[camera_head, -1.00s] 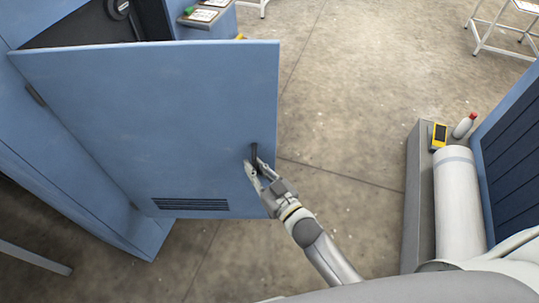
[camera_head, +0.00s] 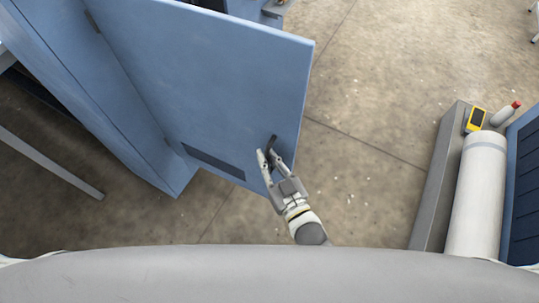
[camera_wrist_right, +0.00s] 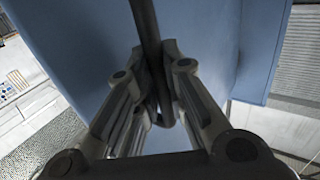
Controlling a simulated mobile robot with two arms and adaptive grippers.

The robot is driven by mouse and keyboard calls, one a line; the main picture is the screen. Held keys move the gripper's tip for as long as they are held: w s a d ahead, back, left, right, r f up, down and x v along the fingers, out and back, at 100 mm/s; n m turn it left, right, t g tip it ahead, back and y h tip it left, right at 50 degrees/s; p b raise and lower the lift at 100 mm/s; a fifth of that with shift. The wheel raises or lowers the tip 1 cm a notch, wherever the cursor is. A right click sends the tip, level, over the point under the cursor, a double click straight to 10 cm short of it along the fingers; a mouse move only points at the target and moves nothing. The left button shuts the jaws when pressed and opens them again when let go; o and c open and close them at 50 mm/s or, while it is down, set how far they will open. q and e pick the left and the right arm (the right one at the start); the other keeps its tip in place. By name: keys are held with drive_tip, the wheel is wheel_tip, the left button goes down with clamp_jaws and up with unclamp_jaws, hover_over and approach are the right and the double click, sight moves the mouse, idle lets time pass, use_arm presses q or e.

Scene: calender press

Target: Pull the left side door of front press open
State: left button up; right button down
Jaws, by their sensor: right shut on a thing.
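The blue side door (camera_head: 205,70) of the press stands swung open, hinged at its left edge on the blue press body (camera_head: 95,95). A dark bar handle (camera_head: 272,143) sits near the door's lower right edge. My right gripper (camera_head: 270,160) is at this handle. In the right wrist view, my right gripper (camera_wrist_right: 162,110) is shut around the dark handle (camera_wrist_right: 148,40), with the blue door (camera_wrist_right: 200,35) behind it. My left gripper is in neither view.
A grey ledge (camera_head: 435,190) with a white roll (camera_head: 478,190), a yellow device (camera_head: 475,119) and a red-capped white bottle (camera_head: 505,114) stands on the right beside a dark blue panel. The concrete floor between door and ledge is clear. A grey rail (camera_head: 50,163) lies at the left.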

drive_tip(key=c, duration=1.5)
unclamp_jaws()
drive_tip(key=v, duration=1.2)
drive_tip(key=shift+f, duration=0.15)
